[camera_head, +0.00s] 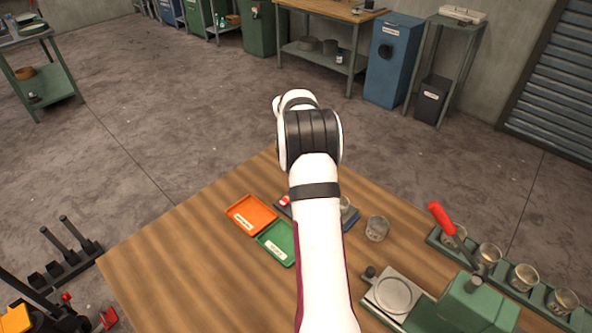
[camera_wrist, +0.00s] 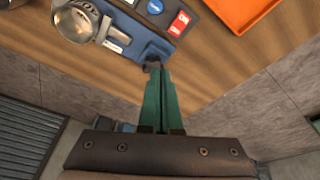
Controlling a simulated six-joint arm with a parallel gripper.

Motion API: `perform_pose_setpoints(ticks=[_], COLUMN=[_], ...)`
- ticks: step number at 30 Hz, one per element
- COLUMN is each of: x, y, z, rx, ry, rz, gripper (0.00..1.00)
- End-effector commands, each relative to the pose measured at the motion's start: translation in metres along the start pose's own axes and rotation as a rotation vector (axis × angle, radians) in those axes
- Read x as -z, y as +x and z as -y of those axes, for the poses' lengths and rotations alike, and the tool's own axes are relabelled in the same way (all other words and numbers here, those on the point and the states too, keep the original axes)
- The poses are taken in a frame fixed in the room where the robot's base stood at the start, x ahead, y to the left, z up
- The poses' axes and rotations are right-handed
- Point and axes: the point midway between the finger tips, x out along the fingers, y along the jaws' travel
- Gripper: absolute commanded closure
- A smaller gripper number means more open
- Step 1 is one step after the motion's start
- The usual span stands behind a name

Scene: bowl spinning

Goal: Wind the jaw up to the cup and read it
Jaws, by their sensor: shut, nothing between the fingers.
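The blue measuring fixture (camera_wrist: 150,42) crosses the top of the wrist view, with a metal jaw piece (camera_wrist: 103,29) on it. A metal cup (camera_wrist: 76,22) sits at its left, its rim close to the jaw piece; I cannot tell whether they touch. A small dark knob (camera_wrist: 152,66) shows at the fixture's near edge. My gripper (camera_wrist: 155,72) is shut and empty, its green fingers together with their tips at or very near the knob. In the head view my arm hides the gripper and much of the fixture (camera_head: 352,220); the cup (camera_head: 345,205) partly shows.
An orange tray (camera_head: 232,215) and a green tray (camera_head: 268,253) lie left of my arm. Another cup (camera_head: 377,229) stands right of the fixture. A green machine (camera_head: 478,305) with a red-handled lever (camera_head: 440,217) and a rack (camera_head: 505,290) of several cups are farther right.

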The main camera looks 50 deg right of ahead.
Motion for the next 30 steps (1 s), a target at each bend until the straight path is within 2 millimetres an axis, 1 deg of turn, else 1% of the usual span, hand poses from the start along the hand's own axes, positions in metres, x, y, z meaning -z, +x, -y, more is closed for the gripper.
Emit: perform_pose_setpoints(ticks=[2, 5, 7, 11, 15, 19, 24, 30], x=[0.0, 0.003, 0.002, -0.003, -0.009, -0.013, -0.015, -0.015], y=[-0.001, -0.008, -0.007, 0.011, 0.034, 0.05, 0.059, 0.059], z=[-0.003, -0.018, -0.022, -0.021, -0.021, -0.021, -0.021, -0.021], rx=[0.0, -0.001, -0.001, -0.001, -0.001, -0.001, -0.001, 0.0], ry=[0.001, 0.003, 0.001, 0.001, 0.001, 0.0, 0.0, 0.0], rz=[0.0, -0.001, 0.002, 0.005, 0.004, 0.003, 0.001, 0.001], gripper=[1.0, 1.0, 1.0, 1.0, 1.0, 1.0, 1.0, 1.0])
